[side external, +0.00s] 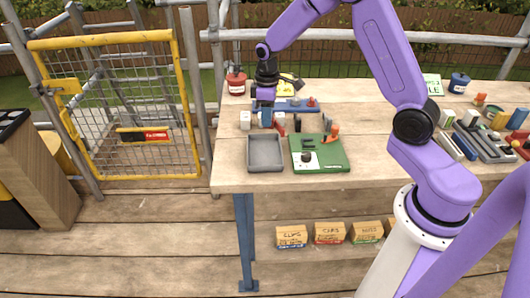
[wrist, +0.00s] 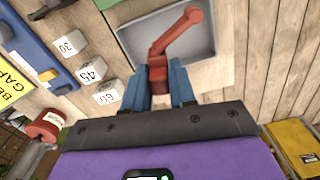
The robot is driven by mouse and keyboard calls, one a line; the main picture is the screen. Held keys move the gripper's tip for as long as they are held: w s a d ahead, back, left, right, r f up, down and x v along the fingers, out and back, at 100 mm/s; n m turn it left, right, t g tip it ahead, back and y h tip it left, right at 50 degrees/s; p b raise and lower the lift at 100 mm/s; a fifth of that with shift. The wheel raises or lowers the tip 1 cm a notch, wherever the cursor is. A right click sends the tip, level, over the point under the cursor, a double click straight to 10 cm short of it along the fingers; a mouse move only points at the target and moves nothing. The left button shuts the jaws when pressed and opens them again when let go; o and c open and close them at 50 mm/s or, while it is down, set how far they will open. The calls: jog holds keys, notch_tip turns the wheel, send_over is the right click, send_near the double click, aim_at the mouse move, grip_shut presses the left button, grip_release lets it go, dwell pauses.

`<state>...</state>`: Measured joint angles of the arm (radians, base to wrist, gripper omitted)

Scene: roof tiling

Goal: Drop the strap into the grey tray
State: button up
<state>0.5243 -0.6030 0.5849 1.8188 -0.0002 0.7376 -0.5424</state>
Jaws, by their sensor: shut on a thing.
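The red strap (wrist: 180,33) is held between the blue fingers of my gripper (wrist: 160,85), its bent free end reaching out over the grey tray in the wrist view. In the side view my gripper (side external: 266,117) points down just behind the tray, and the red strap (side external: 280,121) shows beside the fingers, above the bench. The grey tray (side external: 265,167) lies at the front left of the bench and looks empty. Its floor also shows in the wrist view (wrist: 139,36), partly covered by the strap.
White numbered blocks (wrist: 92,70) stand close beside my gripper. A green board (side external: 333,164) with small black parts and an orange-handled tool lies right of the tray. A blue rack (side external: 297,105) and a red tub (side external: 236,84) are behind. Bare bench lies in front.

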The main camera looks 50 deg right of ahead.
jog(key=shift+f, duration=1.9)
jog(key=o, duration=0.9)
notch_tip(320, 180, up, 17)
jog(key=shift+r, duration=0.2)
jog(key=shift+s+a, duration=0.1)
